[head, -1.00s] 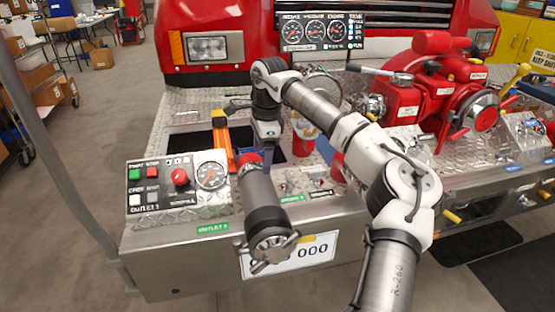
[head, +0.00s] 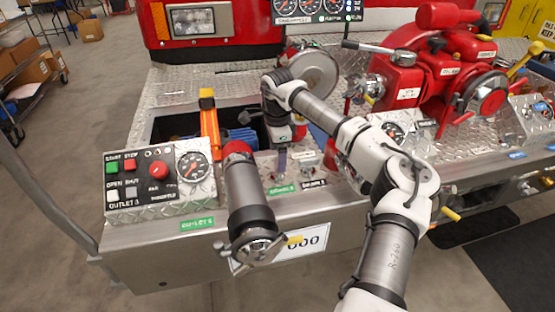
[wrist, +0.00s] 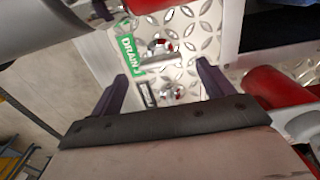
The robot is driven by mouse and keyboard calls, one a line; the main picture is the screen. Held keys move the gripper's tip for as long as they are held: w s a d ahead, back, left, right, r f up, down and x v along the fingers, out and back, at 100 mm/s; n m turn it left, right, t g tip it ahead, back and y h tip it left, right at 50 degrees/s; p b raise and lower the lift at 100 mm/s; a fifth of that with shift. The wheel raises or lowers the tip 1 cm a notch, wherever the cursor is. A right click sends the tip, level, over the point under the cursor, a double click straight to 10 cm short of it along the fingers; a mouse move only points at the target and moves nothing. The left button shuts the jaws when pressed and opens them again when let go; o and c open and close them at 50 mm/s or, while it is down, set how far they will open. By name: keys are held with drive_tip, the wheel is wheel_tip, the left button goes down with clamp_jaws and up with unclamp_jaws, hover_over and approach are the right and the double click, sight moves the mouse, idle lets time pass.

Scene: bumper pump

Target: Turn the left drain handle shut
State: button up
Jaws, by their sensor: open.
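The left drain handle (wrist: 155,62) is a small metal lever on a valve beside a green DRAIN label (wrist: 130,48) in the wrist view. In the head view the green label (head: 282,189) shows, but the handle is mostly hidden by my gripper (head: 282,160). A second small valve (wrist: 172,92) sits beside a black label (wrist: 147,94). My gripper (wrist: 161,70) is open, its two purple fingers pointing at the panel. In the wrist picture the left handle lies between the fingertips. I cannot tell whether they touch it.
A large outlet pipe (head: 245,190) with a red collar stands just left of my gripper. A control box (head: 160,180) with buttons and a gauge is further left. An orange bar (head: 209,125) rises by an open well behind. The red pump (head: 440,75) stands to the right.

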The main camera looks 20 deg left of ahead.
drive_tip(key=shift+f, duration=1.9)
drive_tip(key=c, duration=1)
